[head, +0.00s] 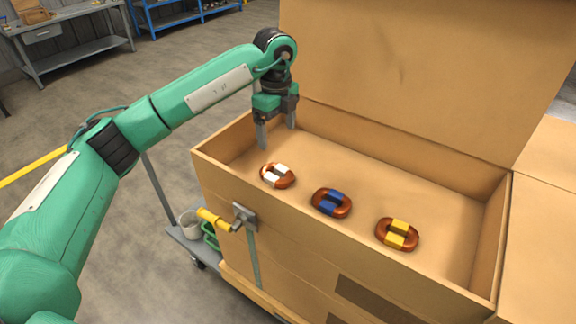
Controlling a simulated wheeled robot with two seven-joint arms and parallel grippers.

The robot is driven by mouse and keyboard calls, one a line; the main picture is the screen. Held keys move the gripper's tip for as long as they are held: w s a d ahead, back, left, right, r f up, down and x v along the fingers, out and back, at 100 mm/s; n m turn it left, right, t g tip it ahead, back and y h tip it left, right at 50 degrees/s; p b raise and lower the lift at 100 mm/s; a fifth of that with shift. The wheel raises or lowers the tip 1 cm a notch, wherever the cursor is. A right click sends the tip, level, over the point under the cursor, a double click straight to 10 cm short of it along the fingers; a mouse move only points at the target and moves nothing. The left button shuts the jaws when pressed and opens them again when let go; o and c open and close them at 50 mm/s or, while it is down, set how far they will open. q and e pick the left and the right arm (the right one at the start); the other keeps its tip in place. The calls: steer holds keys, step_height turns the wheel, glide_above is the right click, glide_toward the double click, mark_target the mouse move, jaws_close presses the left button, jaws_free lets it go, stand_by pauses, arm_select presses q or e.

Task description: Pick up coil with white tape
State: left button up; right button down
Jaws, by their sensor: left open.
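The coil with white tape (277,175) is a copper-coloured ring with two white bands. It lies at the left end of the open cardboard box (225,135). Beside it to the right lie a coil with blue tape (331,203) and a coil with yellow tape (397,234). My left gripper (277,138) points down over the box's left end. Its two fingers are apart with nothing between them, above and just behind the white-taped coil in the picture. My right gripper is not in view.
The box's front wall and raised back flap (420,70) bound the space around the coils. A yellow-handled latch (228,219) sticks out at the front left. The box floor behind the coils is clear.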

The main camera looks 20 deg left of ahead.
arm_select(q)
steer(key=p, duration=0.2)
glide_above(276, 168)
steer(key=s+d, duration=0.1)
steer(key=s, duration=0.1)
step_height(276, 168, down, 8)
steer(key=shift+r, duration=0.25)
steer(key=shift+f, duration=0.3)
steer(key=shift+a+f+p, duration=0.1)
steer(key=shift+f+p, duration=0.3)
steer(key=shift+f, duration=0.2)
steer(key=f, duration=0.1)
steer(key=f+p, duration=0.1)
steer(key=f, duration=0.1)
steer(key=shift+w+a+f, duration=0.1)
steer(key=shift+w+f, duration=0.1)
steer(key=shift+f, duration=0.3)
steer(key=shift+c, duration=0.8)
steer(key=c, duration=1.1)
steer(key=shift+c, duration=0.2)
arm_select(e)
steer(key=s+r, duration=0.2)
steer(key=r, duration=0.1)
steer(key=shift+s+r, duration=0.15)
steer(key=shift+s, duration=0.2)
arm_select(q)
steer(key=shift+r, duration=0.15)
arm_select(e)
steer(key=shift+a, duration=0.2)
